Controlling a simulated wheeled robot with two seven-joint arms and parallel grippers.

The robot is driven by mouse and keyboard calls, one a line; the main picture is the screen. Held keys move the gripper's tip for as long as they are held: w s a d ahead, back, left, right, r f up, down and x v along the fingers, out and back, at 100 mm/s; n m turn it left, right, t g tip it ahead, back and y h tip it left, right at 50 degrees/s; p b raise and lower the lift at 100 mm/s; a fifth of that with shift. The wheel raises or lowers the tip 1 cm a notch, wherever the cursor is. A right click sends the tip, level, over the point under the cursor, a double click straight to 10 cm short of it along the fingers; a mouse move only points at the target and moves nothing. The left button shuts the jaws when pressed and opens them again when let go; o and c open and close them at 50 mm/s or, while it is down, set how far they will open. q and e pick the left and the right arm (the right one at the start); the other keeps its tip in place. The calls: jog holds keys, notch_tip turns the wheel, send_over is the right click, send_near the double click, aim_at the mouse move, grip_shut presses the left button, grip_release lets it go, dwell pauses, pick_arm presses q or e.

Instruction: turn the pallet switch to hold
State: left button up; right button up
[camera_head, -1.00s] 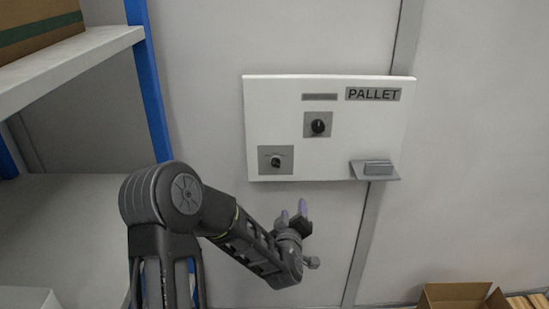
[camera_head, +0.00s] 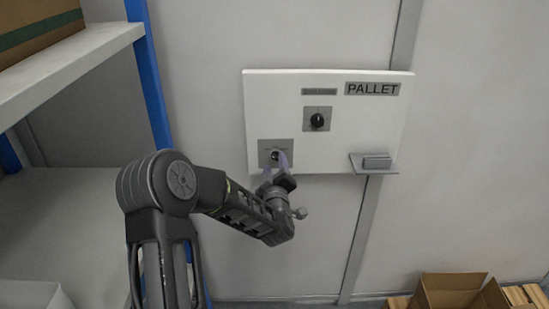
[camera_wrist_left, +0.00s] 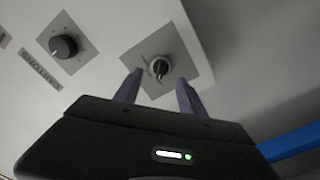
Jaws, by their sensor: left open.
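The white panel (camera_head: 225,0) is not used here as a point. That point is wrong, as it lies on the wall; the panel (camera_head: 360,130) is white, labelled PALLET (camera_head: 373,89) and fixed to the wall. Two dark knobs sit on grey plates. The lower left knob (camera_head: 275,156) also shows in the left wrist view (camera_wrist_left: 160,67), and the upper knob (camera_head: 317,121) is at the left there (camera_wrist_left: 64,47). Which one is the pallet switch I cannot tell for sure. My left gripper (camera_head: 276,163) is open and empty. Its fingers (camera_wrist_left: 157,88) point at the lower left knob, one to each side, and contact cannot be told. My right gripper is out of view.
A small grey ledge (camera_head: 375,170) juts from the panel's lower right. A shelf (camera_head: 70,60) with a blue post (camera_head: 150,90) stands at the left. An open cardboard box (camera_head: 455,290) is at the lower right.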

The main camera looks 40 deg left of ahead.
aim_at(276, 156)
pick_arm(q)
jog(key=shift+p+x, duration=0.35)
jog(key=shift+x, duration=1.15)
jog(key=shift+c, duration=0.5)
grip_shut()
